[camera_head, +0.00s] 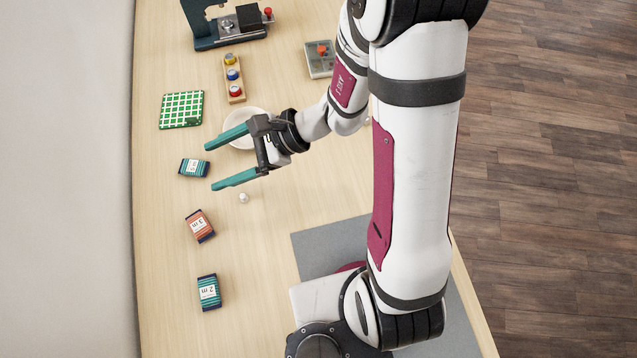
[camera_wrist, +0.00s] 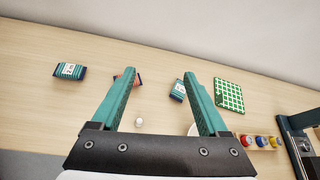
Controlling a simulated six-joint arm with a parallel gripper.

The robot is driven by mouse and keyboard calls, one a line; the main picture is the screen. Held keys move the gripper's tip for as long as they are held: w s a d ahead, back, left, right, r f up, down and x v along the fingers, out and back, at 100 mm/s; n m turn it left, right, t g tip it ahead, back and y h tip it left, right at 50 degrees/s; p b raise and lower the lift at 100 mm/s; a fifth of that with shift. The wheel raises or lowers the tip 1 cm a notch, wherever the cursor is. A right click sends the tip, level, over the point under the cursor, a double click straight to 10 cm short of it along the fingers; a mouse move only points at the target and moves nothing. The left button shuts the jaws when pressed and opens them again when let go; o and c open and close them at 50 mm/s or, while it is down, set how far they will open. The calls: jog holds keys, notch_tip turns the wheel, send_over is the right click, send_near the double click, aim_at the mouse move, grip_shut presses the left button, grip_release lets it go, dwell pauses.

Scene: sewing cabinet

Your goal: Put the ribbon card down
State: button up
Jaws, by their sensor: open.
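Three ribbon cards lie on the table. A dark teal striped card (camera_head: 194,167) lies near the green checked cloth, and it also shows in the wrist view (camera_wrist: 178,90) just inside the right finger. An orange card (camera_head: 200,226) lies further down, partly hidden behind the left finger in the wrist view (camera_wrist: 137,80). Another teal striped card marked 2 m (camera_head: 209,291) lies nearest the bottom, at the left in the wrist view (camera_wrist: 70,71). My gripper (camera_head: 209,166) is open and empty above the table, its fingers wide apart and pointing left. Which card the task means I cannot tell.
A green checked cloth (camera_head: 182,110), a white bowl (camera_head: 240,140) partly behind my gripper, a wooden holder with several spools (camera_head: 236,91), a sewing machine (camera_head: 225,32) and a grey tray (camera_head: 319,66) stand further up. A small white item (camera_head: 243,197) lies near my gripper. The table's lower left is mostly clear.

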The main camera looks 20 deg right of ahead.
jog(key=s+d+r+n+g+h, duration=0.1)
jog(key=s+r+n+g+h, duration=0.15)
jog(key=s+r+n, duration=0.3)
jog(key=s+d+r+n+h, duration=0.2)
jog(key=s+d+n+h, duration=0.3)
jog(key=d, duration=0.9)
jog(key=s+t+h, duration=0.1)
jog(key=s+h, duration=0.2)
jog(key=s, duration=0.2)
jog(key=shift+n, duration=0.35)
